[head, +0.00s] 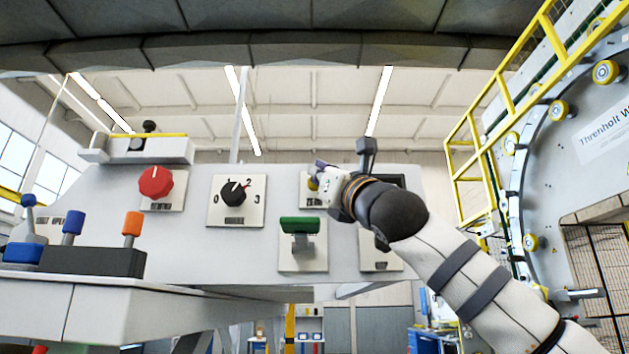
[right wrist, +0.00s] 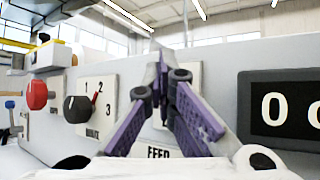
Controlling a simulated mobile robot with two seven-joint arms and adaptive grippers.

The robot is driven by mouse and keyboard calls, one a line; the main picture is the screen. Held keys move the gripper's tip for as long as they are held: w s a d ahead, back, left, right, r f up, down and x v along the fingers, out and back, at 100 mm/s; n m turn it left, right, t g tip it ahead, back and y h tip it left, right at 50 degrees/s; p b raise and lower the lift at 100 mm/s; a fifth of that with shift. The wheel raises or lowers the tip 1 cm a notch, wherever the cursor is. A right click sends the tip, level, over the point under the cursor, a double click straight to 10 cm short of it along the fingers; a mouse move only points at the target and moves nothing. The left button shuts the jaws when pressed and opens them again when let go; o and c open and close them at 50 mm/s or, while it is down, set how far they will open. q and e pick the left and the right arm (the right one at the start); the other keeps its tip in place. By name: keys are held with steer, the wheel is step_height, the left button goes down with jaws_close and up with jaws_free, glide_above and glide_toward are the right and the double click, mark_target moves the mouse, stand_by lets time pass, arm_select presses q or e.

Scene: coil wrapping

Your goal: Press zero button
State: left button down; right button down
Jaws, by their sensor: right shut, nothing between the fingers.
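I cannot pick out the zero button for certain in either view. My right gripper (head: 318,170) reaches in from the right in front of the grey panel (head: 360,270) and covers much of a pale plate (head: 305,203). A small yellow part (head: 313,184) shows beside its fingertips; I cannot tell whether they touch. In the right wrist view my right gripper (right wrist: 158,60) has its purple fingers shut at the tips, with nothing held, before the plate marked FEED (right wrist: 158,152). A dark display (right wrist: 285,108) with a white 0 is to its right. A partly hidden plate (head: 381,262) sits below my forearm.
The panel also carries a red knob (head: 155,182), a black rotary dial (head: 234,191) and a green handle (head: 299,225). Levers with blue and orange tops (head: 132,223) stand at the left. A yellow railing (head: 480,125) and a large ring machine (head: 560,160) are at the right.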

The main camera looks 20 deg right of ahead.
steer(key=shift+s+a+f, duration=0.1)
steer(key=shift+s+a, duration=0.1)
steer(key=shift+s, duration=0.65)
steer(key=s, duration=0.2)
steer(key=s+a, duration=0.1)
steer(key=s, duration=0.2)
steer(key=shift+a, duration=0.2)
stand_by(0.4)
